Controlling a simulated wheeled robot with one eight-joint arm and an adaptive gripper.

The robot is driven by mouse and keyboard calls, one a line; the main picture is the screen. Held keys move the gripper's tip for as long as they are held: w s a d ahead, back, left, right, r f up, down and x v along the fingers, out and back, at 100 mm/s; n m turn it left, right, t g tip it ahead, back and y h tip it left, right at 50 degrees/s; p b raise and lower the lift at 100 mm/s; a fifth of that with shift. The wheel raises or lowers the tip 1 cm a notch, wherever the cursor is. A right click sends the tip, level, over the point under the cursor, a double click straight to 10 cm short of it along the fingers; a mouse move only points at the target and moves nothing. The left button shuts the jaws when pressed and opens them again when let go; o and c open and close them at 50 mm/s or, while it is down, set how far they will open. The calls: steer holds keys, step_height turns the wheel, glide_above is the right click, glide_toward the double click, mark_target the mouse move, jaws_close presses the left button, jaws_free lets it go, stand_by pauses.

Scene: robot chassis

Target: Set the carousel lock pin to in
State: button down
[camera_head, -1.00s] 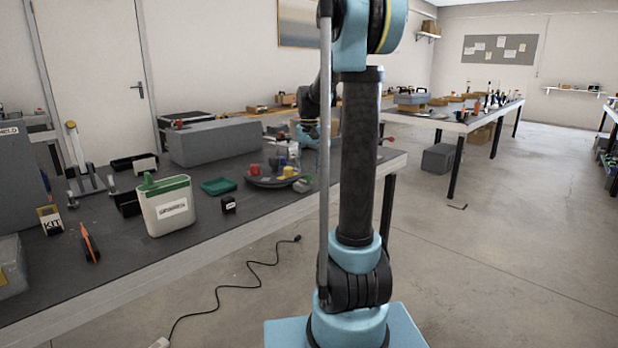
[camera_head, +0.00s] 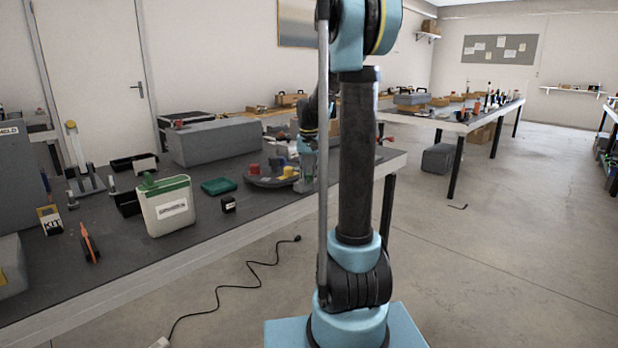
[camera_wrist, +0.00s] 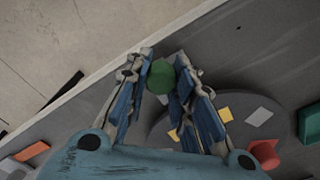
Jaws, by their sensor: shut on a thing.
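The carousel is a grey round disc on the bench; its rim (camera_head: 262,184) shows in the head view, and part of its top (camera_wrist: 160,128) shows in the wrist view. My gripper (camera_head: 307,178) is low at the carousel's right side. In the wrist view my gripper (camera_wrist: 163,66) has its blue-padded fingers closed around a green rounded knob (camera_wrist: 161,77) beside the disc's edge. The knob looks like the lock pin's handle, but its shaft and its in or out position are hidden.
A green tray (camera_head: 218,186) and a white canister (camera_head: 167,208) stand to the left. A long grey box (camera_head: 215,141) lies behind. The bench's front edge is close to my gripper.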

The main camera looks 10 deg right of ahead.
steer(key=shift+w+a+r, duration=0.1)
steer(key=shift+w+a, duration=0.45)
steer(key=shift+w, duration=0.15)
steer(key=shift+w+a, duration=0.5)
steer(key=shift+w, duration=0.2)
steer(key=c, duration=1.3)
jaws_free()
steer(key=shift+c, duration=0.2)
steer(key=shift+r, duration=0.35)
step_height(320, 180, up, 11)
